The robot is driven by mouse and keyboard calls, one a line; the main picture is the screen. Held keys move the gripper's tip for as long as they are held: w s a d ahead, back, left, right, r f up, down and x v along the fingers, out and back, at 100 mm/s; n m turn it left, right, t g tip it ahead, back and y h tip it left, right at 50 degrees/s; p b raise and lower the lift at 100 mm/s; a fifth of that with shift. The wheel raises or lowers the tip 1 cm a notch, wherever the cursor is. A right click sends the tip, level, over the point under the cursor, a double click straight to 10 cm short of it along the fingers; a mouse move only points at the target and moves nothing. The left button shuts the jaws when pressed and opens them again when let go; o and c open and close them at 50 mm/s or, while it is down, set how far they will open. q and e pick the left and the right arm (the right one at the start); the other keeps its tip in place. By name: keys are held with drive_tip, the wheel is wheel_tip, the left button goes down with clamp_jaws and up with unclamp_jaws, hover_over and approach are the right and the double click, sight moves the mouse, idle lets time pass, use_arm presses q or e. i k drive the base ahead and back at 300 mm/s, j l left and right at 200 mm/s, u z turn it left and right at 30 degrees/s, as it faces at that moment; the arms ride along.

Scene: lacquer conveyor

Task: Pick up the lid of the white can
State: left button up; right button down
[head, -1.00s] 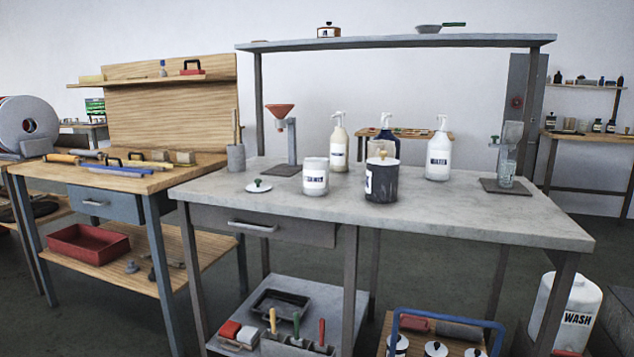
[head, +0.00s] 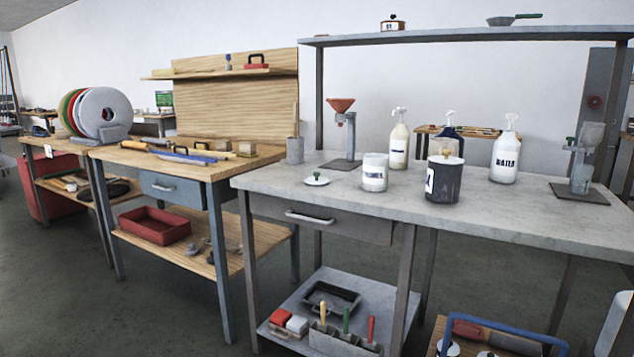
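A white can (head: 374,174) with a dark-lettered label stands upright on the grey worktable (head: 520,222). Its top looks open, with no lid seen on it. A flat white lid with a green knob (head: 316,181) lies on the table just to the left of the can, apart from it. Neither of my grippers shows in the head view.
White, cream and blue pump bottles (head: 505,158) stand behind the cans. A funnel stand (head: 341,130) and a grey tool pot (head: 295,151) are behind the loose lid. The table front near the lid is clear. A wooden bench (head: 180,168) adjoins on the left.

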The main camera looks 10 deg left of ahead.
sight(316, 180)
drive_tip(key=z, duration=0.8)
drive_tip(key=j+z, duration=0.6)
drive_tip(key=z, duration=0.2)
drive_tip(key=k+j+z, duration=0.15)
drive_tip(key=z, duration=0.25)
drive_tip(key=k+j+z, duration=0.35)
drive_tip(key=j, duration=0.2)
drive_tip(key=k+j+z, duration=0.3)
drive_tip(key=j, duration=0.2)
drive_tip(key=k+j+z, duration=0.3)
drive_tip(key=k+j, duration=0.45)
drive_tip(key=k, duration=0.1)
